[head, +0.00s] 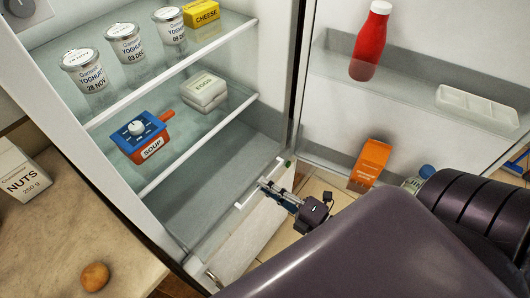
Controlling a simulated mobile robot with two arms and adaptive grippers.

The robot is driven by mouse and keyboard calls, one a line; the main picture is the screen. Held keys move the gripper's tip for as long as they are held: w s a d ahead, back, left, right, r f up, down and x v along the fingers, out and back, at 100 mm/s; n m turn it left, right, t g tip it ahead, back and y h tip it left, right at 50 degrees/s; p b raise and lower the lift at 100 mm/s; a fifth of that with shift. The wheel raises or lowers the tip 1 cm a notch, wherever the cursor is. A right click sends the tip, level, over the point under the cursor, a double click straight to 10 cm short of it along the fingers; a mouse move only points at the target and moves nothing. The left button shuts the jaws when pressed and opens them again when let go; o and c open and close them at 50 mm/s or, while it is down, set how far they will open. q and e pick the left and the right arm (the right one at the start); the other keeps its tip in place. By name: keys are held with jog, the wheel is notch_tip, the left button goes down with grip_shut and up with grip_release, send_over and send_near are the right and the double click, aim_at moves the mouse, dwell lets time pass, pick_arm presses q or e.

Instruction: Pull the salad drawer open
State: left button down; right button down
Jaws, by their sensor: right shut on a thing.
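The salad drawer (252,236) is at the bottom of the open fridge, with a pale front and a light handle bar (246,197) near its upper edge. My right gripper (268,187) reaches in from the lower right and is shut on the drawer's handle. The fingertips cover part of the handle. My own dark arm hides the floor in front of the drawer. I cannot tell exactly how far out the drawer stands. My left gripper is not in view.
Glass shelves above hold yoghurt pots (124,43), cheese (201,13), an egg box (205,91) and a soup pot (142,136). The open door at right carries a red bottle (370,42) and an orange carton (370,163). A counter (50,240) stands at left.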

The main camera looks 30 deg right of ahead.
jog(key=c, duration=2.2)
grip_release()
jog(key=v, duration=1.2)
